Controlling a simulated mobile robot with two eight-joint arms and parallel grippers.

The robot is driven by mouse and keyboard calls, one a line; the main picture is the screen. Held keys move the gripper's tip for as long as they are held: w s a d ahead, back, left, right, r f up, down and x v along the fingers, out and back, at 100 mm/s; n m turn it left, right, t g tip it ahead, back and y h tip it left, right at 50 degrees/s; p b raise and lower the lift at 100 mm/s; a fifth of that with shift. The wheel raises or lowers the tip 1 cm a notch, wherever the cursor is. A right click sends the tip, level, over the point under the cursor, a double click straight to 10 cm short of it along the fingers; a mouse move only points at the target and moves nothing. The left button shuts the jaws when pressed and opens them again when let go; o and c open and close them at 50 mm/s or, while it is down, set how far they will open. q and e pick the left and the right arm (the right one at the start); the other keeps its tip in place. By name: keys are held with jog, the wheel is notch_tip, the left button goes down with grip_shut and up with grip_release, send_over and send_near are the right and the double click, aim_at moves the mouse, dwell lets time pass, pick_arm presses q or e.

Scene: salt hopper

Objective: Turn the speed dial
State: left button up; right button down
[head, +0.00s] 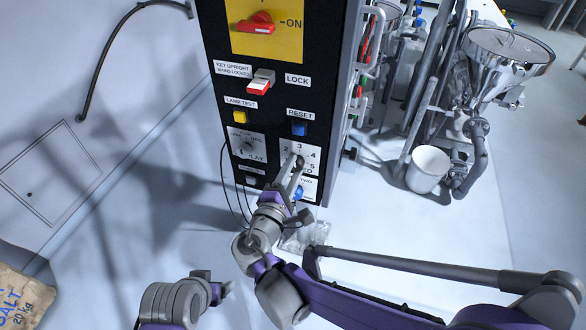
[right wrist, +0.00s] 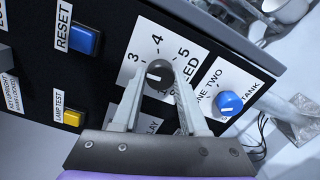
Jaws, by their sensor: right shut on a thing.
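The speed dial (right wrist: 159,75) is a dark round knob on a white plate with numbers; 3, 4 and 5 show around it in the right wrist view. A pale mark on the knob points roughly left, below the 3. My right gripper (right wrist: 158,83) has one finger on each side of the knob and is shut on it. In the head view the right gripper (head: 296,160) covers most of the dial and part of its plate (head: 313,152). My left gripper (head: 222,289) is low in the head view, away from the panel; its jaws are unclear.
A blue RESET button (head: 299,129) sits above the dial and a blue selector knob (right wrist: 229,103) beside it. A yellow LAMP TEST button (head: 239,116), key switch (head: 261,82) and red rotary switch (head: 257,23) share the black panel. A white bucket (head: 428,168) stands right.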

jog(key=shift+r+m, duration=0.1)
jog(key=shift+m, duration=0.4)
jog(key=shift+c, duration=2.2)
grip_release()
jog(key=shift+s, duration=0.1)
